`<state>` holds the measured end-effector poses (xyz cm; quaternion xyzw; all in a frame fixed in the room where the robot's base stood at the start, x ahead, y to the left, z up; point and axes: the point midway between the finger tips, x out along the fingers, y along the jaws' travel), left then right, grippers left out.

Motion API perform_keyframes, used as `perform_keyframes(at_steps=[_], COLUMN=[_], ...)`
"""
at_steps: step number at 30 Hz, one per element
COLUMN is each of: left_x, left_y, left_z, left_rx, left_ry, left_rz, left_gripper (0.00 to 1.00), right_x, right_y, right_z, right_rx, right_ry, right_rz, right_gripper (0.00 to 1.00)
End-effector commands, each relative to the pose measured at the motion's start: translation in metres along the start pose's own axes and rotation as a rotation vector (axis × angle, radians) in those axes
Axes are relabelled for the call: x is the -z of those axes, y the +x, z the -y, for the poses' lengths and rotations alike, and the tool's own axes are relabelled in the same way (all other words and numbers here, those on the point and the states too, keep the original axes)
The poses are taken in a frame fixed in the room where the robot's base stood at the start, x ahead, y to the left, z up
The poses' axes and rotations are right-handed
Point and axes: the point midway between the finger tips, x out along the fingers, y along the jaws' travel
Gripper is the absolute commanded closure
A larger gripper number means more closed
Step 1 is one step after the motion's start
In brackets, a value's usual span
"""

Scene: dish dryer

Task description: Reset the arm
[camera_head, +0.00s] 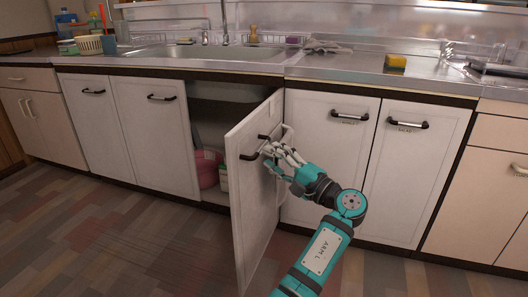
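My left gripper (279,157), on the teal arm, is up against the upper part of an open white cabinet door (246,205) under the sink. My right gripper is not in view.
Inside the cabinet are a pink tub (207,170) and a small box (223,178). Closed doors flank the opening. The steel counter (350,65) above holds a sink (200,53), a yellow sponge (395,62) and baskets at left. The floor (120,240) at left is clear.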

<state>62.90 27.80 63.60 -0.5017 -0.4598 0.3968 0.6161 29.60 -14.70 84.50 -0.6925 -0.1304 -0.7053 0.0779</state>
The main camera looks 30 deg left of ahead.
Motion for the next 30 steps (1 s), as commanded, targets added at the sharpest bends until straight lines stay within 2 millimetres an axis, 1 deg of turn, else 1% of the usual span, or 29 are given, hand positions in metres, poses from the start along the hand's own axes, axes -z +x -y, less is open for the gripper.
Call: perform_keyframes(at_steps=[1, 3, 7, 23, 26, 28, 30], left_x=[0.0, 0.0, 0.0, 0.002, 0.013, 0.027, 0.044], left_y=[-0.008, -0.017, -0.026, -0.026, -0.024, -0.024, -0.033], left_z=[-0.001, -0.001, -0.001, -0.003, -0.013, -0.026, -0.039], left_rx=[-0.001, 0.0, -0.001, -0.003, -0.023, -0.051, -0.089], left_ry=[0.001, 0.001, 0.001, -0.002, -0.026, -0.072, -0.148], left_rz=[-0.001, 0.0, 0.001, -0.015, -0.115, -0.249, -0.43], left_gripper=[0.65, 0.65, 0.65, 0.65, 0.65, 0.65, 0.65], right_x=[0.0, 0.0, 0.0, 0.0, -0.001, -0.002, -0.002], right_y=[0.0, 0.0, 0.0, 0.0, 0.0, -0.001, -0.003], right_z=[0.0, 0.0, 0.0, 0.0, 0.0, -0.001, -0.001], right_rx=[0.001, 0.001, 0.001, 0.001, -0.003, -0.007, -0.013], right_ry=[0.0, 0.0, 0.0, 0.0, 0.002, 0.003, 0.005], right_rz=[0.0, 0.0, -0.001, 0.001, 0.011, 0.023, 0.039], right_gripper=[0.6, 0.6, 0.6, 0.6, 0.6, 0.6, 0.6])
